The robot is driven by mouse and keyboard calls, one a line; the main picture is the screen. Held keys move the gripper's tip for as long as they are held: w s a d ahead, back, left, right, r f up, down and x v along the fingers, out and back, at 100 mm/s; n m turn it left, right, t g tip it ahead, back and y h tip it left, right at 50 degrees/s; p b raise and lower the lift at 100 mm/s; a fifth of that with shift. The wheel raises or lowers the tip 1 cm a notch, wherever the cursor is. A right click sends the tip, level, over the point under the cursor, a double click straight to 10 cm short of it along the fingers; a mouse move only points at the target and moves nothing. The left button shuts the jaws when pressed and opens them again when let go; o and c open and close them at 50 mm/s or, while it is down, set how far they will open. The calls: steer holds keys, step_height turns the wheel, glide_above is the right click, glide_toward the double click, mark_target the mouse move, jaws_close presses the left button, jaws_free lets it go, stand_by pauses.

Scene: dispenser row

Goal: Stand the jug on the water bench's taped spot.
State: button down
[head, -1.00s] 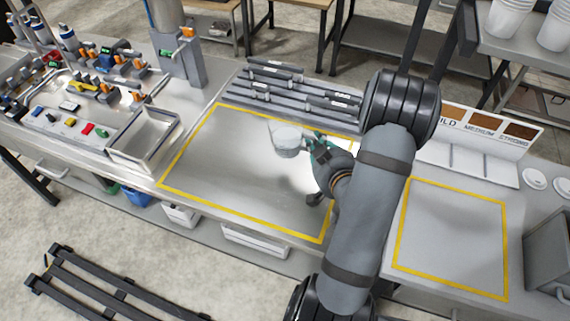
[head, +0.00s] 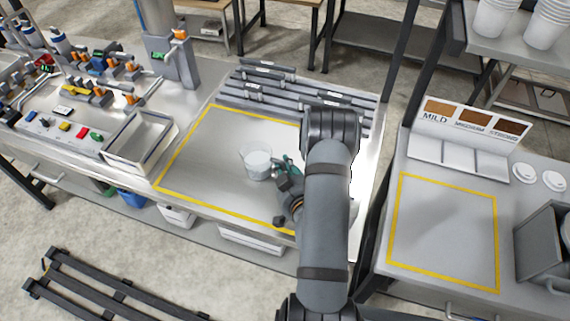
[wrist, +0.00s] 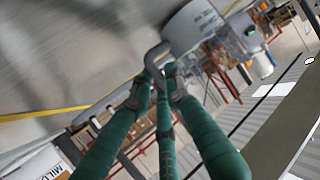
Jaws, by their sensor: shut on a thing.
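The jug (head: 257,163) is clear with a pale lower part and looks roughly upright in the head view. My gripper (head: 282,168) is to its right, its green fingers shut on the jug's handle. In the wrist view the jug (wrist: 192,27) is at the top, with the grey handle between the fingertips (wrist: 163,76). In the head view the jug appears inside the large yellow tape outline (head: 172,166) on the steel bench (head: 165,206). I cannot tell whether its base touches the surface. My arm hides the outline's right side.
A slatted grey rack (head: 255,92) lies behind the outline. A second taped outline (head: 393,225) is on the right bench, near a MILD-to-STRONG sign (head: 470,122) and white lids (head: 525,171). Both taped areas look otherwise clear.

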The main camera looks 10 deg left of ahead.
steer(key=c, duration=1.7)
jaws_free()
steer(key=shift+r, duration=0.1)
